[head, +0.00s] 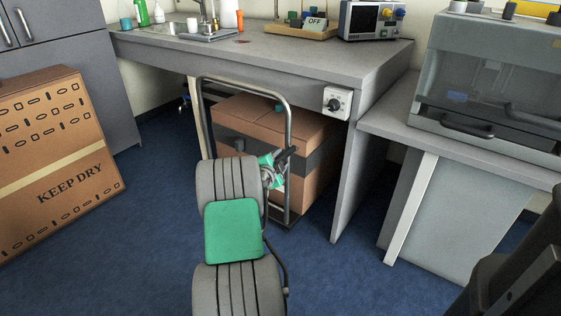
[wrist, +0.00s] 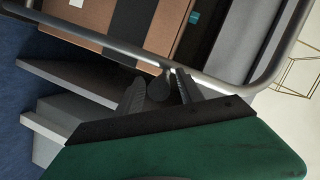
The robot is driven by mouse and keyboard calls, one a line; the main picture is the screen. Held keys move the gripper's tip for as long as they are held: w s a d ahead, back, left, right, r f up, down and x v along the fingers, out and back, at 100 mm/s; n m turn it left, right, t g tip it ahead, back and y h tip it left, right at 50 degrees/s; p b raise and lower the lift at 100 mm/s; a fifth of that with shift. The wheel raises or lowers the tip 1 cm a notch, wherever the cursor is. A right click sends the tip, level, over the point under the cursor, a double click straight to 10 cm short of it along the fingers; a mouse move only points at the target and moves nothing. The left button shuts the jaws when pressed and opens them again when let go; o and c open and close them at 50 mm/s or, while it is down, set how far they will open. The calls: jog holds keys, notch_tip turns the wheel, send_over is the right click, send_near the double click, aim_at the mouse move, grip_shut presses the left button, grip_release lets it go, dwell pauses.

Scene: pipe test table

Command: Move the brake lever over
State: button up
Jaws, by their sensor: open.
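A dark lever with a rounded end (wrist: 159,88), which looks like the brake lever, sits at the grey tubular handle of a cart (wrist: 232,86). My gripper (wrist: 160,92) is open, with one finger on each side of the rounded end in the wrist view. I cannot tell whether either finger touches it. In the head view my gripper (head: 288,157) is at the right upright of the cart handle (head: 243,80), and the lever is not distinguishable there.
The cart carries a cardboard box (head: 317,140) under the grey table (head: 285,60). A white box with a dial (head: 337,103) is on the table's front edge. A "KEEP DRY" carton (head: 55,155) stands left. Blue floor (head: 130,260) is clear at front left.

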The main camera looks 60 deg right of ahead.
jog(key=shift+d, duration=0.1)
grip_shut()
dwell(0.4)
dwell(1.0)
